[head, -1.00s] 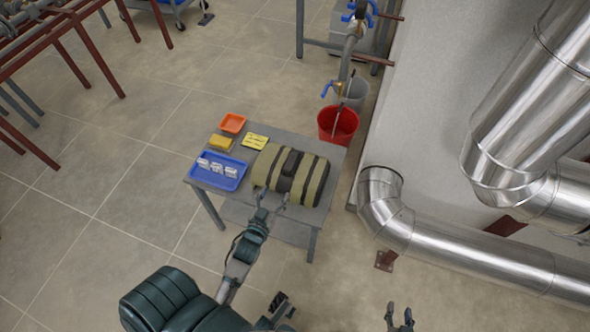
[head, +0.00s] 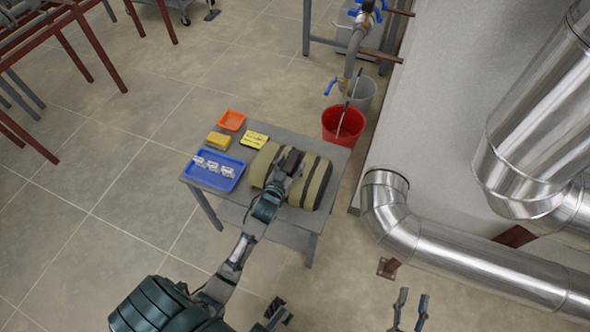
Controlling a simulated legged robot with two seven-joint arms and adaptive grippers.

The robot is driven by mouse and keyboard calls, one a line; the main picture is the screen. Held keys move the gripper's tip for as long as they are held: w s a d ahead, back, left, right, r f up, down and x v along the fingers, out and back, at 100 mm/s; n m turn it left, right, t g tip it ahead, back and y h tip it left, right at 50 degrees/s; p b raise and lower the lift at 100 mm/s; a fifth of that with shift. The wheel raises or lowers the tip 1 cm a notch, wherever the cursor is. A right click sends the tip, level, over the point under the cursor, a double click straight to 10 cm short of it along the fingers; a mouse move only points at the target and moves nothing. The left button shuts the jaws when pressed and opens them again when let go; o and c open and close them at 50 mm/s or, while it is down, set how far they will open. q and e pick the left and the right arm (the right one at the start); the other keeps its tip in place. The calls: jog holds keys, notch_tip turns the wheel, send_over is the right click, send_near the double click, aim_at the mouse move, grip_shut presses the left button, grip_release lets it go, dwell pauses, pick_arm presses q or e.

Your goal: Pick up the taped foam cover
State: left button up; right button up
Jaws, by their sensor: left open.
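The taped foam cover (head: 317,181) is a tan half-round block with dark tape bands. It lies on the grey table (head: 286,233) near its right side. My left gripper (head: 289,165) is over the middle of the cover, close to its dark central band. It is open, and my wrist and arm hide part of the cover. Whether the fingers touch the cover cannot be told. My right gripper (head: 410,312) is open and empty at the bottom edge, away from the table.
A blue tray (head: 232,183) with small white items, a yellow sponge (head: 217,141), an orange tray (head: 232,120) and a yellow note (head: 254,138) share the table. A red bucket (head: 343,124) stands behind it. Silver pipes (head: 440,250) run along the right.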

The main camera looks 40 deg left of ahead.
pick_arm(q)
jog(key=shift+w, duration=0.15)
pick_arm(e)
jog(key=shift+s+r, duration=0.1)
jog(key=shift+r, duration=0.15)
pick_arm(q)
grip_shut()
